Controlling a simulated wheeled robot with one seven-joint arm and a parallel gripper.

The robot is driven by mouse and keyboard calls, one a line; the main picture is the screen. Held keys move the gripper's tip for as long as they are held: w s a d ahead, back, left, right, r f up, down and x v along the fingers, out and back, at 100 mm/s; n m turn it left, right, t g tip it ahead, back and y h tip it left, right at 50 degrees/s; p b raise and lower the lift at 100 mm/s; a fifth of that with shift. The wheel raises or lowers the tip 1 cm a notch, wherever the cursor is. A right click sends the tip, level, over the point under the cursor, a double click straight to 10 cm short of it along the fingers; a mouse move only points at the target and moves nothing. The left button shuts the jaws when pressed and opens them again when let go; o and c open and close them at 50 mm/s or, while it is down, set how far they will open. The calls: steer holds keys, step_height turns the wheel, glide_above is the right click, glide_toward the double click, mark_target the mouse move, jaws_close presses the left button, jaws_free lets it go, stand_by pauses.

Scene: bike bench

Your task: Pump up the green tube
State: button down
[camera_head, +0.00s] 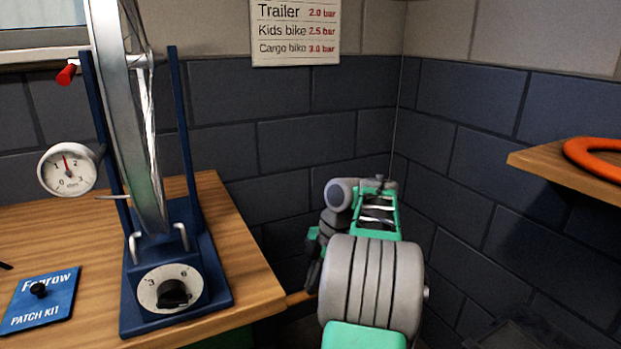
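No green tube can be made out in this view. A round white gauge (68,169) marked up to 3 shows at the left, its red needle between 1 and 2. My arm reaches out at the lower middle right. The dark end of my gripper (313,268) shows only in part beside my arm, just right of the bench edge. Whether its fingers are apart or closed is hidden. A short wooden bar (300,297) shows close below it, partly covered by my arm; I cannot tell whether they touch.
A blue stand (212,262) with a dial holds an upright wheel (130,120) on the wooden bench (238,245). A blue patch kit (40,300) lies at left. An orange ring (598,158) lies on a right shelf (545,168). A wall sign (295,30) lists bar values.

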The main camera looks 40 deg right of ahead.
steer(key=a+p+v, duration=0.1)
steer(key=p+v, duration=0.9)
steer(key=v, duration=0.3)
steer(key=shift+r, duration=0.5)
steer(key=shift+s+r+p, duration=0.1)
steer(key=shift+r+p, duration=0.1)
steer(key=shift+p, duration=0.1)
